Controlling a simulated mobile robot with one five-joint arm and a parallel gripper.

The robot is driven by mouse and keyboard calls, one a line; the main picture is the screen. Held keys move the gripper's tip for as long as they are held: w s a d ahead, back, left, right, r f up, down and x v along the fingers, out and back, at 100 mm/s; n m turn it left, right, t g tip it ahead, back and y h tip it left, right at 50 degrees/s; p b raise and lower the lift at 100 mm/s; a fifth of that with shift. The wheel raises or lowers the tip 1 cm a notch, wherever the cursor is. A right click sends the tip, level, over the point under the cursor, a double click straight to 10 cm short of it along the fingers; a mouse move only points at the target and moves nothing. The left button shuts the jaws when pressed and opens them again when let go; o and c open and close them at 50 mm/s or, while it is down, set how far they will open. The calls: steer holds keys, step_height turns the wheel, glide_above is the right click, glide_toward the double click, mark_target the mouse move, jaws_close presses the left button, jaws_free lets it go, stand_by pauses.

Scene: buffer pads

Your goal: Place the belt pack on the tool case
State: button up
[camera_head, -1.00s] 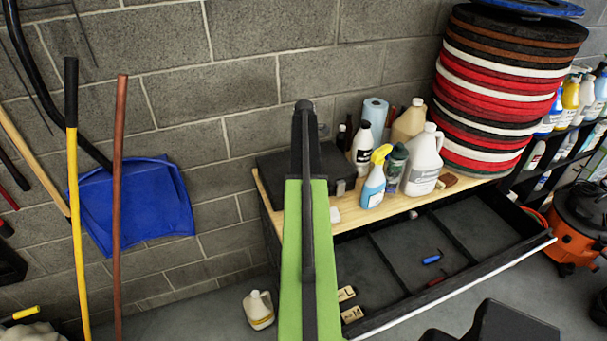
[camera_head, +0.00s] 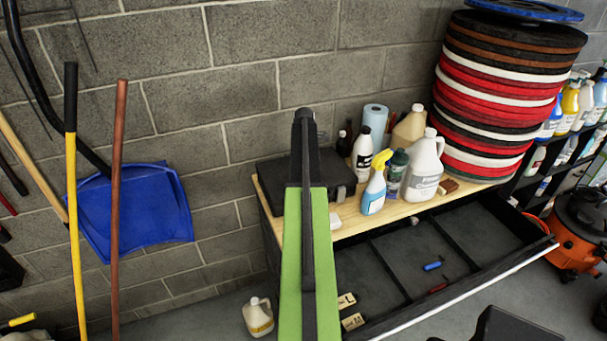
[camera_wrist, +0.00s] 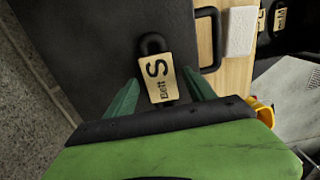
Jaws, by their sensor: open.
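The belt pack (camera_wrist: 157,80) is a black piece with a tan label reading "S" and "Belt". In the wrist view it sits over the dark lid of the tool case (camera_wrist: 90,45), near its handle edge. It appears to rest on the lid, though contact is hard to confirm. My gripper (camera_wrist: 158,78) is open, its green fingers on either side of the pack's lower part, with gaps visible. In the head view the tool case (camera_head: 338,172) lies on the wooden bench top, partly behind my green arm, which hides the gripper and pack.
A white block (camera_wrist: 242,30) lies beside the case handle. Bottles, including a blue spray bottle (camera_head: 374,192) and a white jug (camera_head: 423,170), stand right of the case. The open drawer (camera_head: 410,250) below holds L and M labelled packs (camera_head: 347,300). Stacked pads (camera_head: 500,90) stand farther right.

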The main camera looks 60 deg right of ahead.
step_height(320, 180, up, 12)
steer(key=p, duration=1.1)
steer(key=shift+p, duration=0.35)
steer(key=w+a+m, duration=0.1)
steer(key=w+a, duration=0.3)
steer(key=a, duration=0.6)
steer(key=w+a+m, duration=0.2)
steer(key=w+a, duration=0.3)
steer(key=a, duration=0.4)
steer(key=w+a+m, duration=0.1)
steer(key=w+a, duration=0.3)
steer(key=a, duration=0.6)
steer(key=s+a+m, duration=0.3)
steer(key=a+m, duration=0.3)
steer(key=a, duration=3.1)
steer(key=shift+a+m, duration=0.15)
steer(key=shift+m, duration=0.25)
